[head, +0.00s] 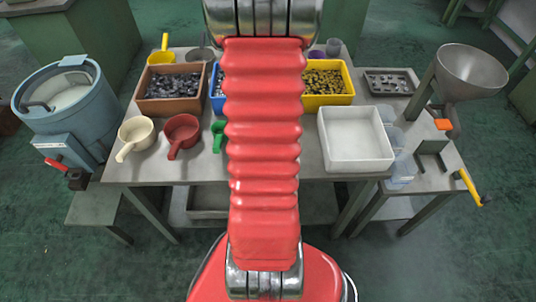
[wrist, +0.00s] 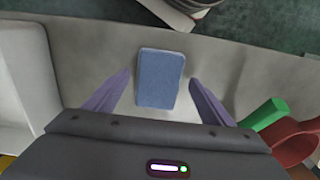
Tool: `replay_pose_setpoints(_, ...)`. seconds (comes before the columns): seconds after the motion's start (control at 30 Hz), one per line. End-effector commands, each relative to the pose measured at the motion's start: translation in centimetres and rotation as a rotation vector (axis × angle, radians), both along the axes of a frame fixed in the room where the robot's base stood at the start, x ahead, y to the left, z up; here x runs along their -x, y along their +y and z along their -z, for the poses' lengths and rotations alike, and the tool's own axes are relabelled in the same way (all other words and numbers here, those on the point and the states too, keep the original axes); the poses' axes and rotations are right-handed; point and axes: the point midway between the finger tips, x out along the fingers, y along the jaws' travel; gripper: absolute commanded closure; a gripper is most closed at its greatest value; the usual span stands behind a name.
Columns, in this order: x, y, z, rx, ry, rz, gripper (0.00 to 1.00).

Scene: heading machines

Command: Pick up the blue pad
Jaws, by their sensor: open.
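The blue pad (wrist: 160,80) shows in the wrist view as a flat rectangular block lying on the grey table top (wrist: 225,75), near the table's edge. My gripper (wrist: 158,90) is open, with one purple finger on each side of the pad. The pad sits between the fingers in the picture, with a gap on both sides. I cannot tell how far above the table the fingertips are. In the head view my red arm covers the middle of the table, and neither the pad nor my gripper shows there.
In the wrist view a green handle (wrist: 265,114) and a red scoop (wrist: 295,145) lie right of my gripper, and a white tray (wrist: 15,90) is at left.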

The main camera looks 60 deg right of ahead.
Motion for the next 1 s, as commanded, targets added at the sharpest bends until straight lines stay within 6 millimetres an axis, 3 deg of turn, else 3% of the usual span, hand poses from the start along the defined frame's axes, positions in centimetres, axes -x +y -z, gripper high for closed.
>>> replay_pose_setpoints(0.73, 0.02, -0.02, -0.01, 0.000, 0.000, 0.001, 0.72)
replay_pose_setpoints(1.0, 0.01, -0.05, -0.26, 0.001, 0.000, 0.001, 0.72)
